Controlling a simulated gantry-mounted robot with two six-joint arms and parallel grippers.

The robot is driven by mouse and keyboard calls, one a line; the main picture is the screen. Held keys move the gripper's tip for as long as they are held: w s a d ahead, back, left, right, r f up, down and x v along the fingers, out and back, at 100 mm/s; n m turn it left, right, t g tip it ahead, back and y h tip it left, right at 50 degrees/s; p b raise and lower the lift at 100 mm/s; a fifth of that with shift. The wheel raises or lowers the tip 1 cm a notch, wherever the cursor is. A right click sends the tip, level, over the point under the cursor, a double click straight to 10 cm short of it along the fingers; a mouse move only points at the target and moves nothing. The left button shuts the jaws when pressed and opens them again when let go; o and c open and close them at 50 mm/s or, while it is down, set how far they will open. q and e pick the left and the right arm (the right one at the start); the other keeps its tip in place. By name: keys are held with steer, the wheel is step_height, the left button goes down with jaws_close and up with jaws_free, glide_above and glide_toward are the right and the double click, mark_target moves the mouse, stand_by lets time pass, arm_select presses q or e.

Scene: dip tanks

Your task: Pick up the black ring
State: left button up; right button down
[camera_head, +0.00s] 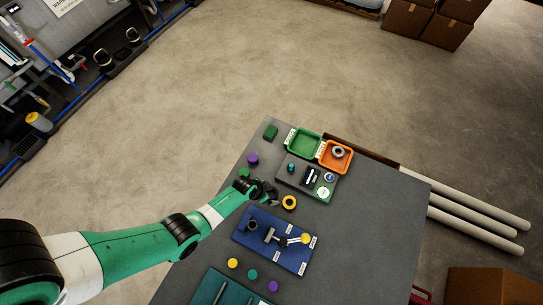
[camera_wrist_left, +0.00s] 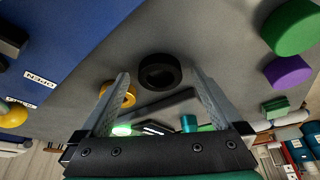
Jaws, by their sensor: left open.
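The black ring (camera_wrist_left: 160,71) lies flat on the grey tabletop in the left wrist view. It sits between and just beyond the fingertips of my left gripper (camera_wrist_left: 160,77), which is open and empty. In the head view my left gripper (camera_head: 264,190) is low over the table between the blue mat and the small tool board, and it hides most or all of the ring there. I cannot tell whether a finger touches the ring. My right gripper is not in view.
A yellow ring (camera_head: 289,202) lies close by on the right. The blue mat (camera_head: 247,243) holds several parts. Green (camera_head: 244,173) and purple (camera_head: 252,159) pieces stand behind the gripper. A green tray (camera_head: 291,147) and an orange tray (camera_head: 325,161) are at the far edge. The table's right side is clear.

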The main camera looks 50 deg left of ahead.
arm_select(q)
jaws_close()
stand_by(0.3)
steer(key=shift+r, duration=0.1)
steer(key=shift+r, duration=0.2)
step_height(320, 180, up, 3)
steer(key=shift+f+p, duration=0.2)
steer(key=shift+p, duration=0.8)
steer(key=s+d+r+p, duration=0.9)
steer(key=s, duration=0.1)
steer(key=shift+s+r, duration=0.35)
steer(key=shift+r, duration=0.05)
